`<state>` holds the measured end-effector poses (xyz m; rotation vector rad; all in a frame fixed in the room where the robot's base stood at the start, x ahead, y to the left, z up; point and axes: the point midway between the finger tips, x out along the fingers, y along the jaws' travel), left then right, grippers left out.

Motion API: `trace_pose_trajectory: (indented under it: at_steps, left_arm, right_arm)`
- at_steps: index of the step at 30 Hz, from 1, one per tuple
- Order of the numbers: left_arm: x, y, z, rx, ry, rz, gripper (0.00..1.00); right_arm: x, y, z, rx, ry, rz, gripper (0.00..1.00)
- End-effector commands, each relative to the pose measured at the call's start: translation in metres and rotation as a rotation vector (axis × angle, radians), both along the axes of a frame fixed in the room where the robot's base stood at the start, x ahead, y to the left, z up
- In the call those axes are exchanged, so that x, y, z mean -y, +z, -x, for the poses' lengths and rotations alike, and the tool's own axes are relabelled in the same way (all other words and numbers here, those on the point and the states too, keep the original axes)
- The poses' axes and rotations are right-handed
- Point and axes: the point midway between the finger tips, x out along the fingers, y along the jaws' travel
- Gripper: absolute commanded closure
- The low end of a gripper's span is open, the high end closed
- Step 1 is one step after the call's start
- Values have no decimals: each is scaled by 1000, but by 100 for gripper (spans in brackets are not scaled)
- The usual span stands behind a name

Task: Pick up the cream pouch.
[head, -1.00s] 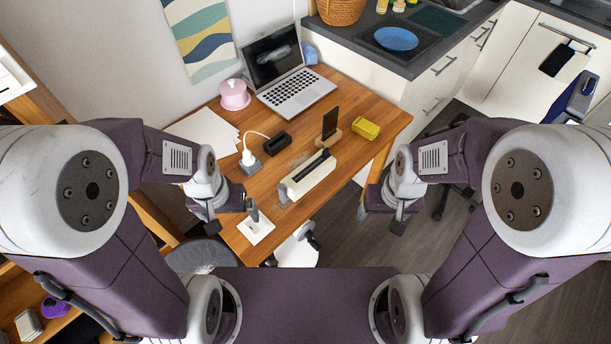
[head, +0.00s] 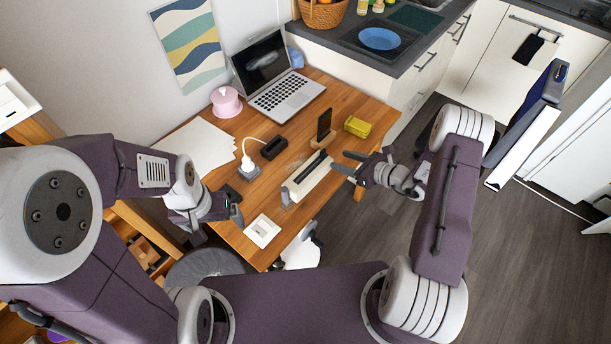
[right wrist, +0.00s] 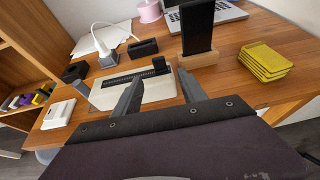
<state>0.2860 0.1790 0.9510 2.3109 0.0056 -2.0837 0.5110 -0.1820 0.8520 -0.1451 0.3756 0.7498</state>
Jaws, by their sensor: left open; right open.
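The cream pouch (head: 307,184), with a dark strip along its top, lies near the front edge of the wooden table. It also shows in the right wrist view (right wrist: 108,98), beyond and partly behind my fingers. My right gripper (head: 342,163) is open and empty, just to the right of the pouch, with its fingers pointing toward it. In the right wrist view its fingertips (right wrist: 158,82) are apart with nothing between them. My left gripper (head: 217,226) is open and empty, off the table's left front edge.
A phone on a wooden stand (head: 322,133) stands close behind the pouch. A yellow stack (head: 357,126) is to the right. A black holder (head: 273,147), a charger (head: 249,170) and a white square plate (head: 262,230) are to the left. A laptop (head: 282,92) stands behind.

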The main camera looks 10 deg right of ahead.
Motion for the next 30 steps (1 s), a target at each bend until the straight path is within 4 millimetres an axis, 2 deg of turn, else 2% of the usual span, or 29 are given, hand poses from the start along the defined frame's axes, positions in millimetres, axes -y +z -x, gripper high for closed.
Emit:
trace_pose_trajectory:
  at_steps: [2,9,15,23,30]
  left_arm:
    - [0,0,0,0,0,0,5]
    - [0,5,0,0,0,0,5]
    - [0,6,0,0,0,0,5]
    - [0,13,0,0,0,0,5]
    - [0,12,0,0,0,0,5]
  right_arm:
    - [2,2,-1,3,-3,2,51]
    - [-21,-9,-22,4,3,2,51]
    - [-26,-12,-29,4,1,3,51]
    - [-57,-24,-57,3,4,3,51]
    - [-60,-27,-63,3,1,3,51]
